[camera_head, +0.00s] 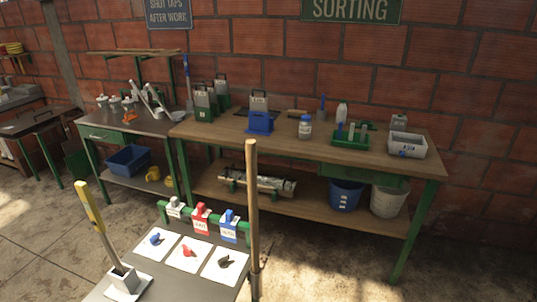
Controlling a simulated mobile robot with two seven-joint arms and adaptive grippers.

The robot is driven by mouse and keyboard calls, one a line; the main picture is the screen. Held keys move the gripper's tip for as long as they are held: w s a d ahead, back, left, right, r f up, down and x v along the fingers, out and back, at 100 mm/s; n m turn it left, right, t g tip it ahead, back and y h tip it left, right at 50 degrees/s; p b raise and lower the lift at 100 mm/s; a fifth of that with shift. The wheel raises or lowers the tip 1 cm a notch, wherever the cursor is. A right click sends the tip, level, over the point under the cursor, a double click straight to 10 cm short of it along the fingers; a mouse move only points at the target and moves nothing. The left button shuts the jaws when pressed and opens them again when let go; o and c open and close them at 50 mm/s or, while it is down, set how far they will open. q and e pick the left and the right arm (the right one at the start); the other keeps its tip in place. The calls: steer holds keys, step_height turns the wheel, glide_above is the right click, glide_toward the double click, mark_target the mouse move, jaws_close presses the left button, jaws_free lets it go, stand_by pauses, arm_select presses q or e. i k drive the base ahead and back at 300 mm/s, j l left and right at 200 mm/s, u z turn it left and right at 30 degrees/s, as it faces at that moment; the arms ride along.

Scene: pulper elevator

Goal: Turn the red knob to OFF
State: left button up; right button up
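The red knob (188,251) sits on a white plate (181,262) on the grey slanted panel (208,289) low in the view. It is the middle one of three knobs, with a blue knob (155,238) to its left and a black knob (224,262) to its right. Its handle looks slanted, but its setting and any OFF mark are too small to read. Neither of my grippers is in view, and nothing touches the knob.
A yellow-handled lever (90,208) rises at the panel's left. A wooden pole (252,205) stands upright at its right. Grey, red (201,218) and blue labelled pieces hang on a green rail behind the knobs. A cluttered workbench (235,131) stands beyond; floor at right is clear.

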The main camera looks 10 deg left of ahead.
mark_target(187, 252)
steer(key=u, duration=1.3)
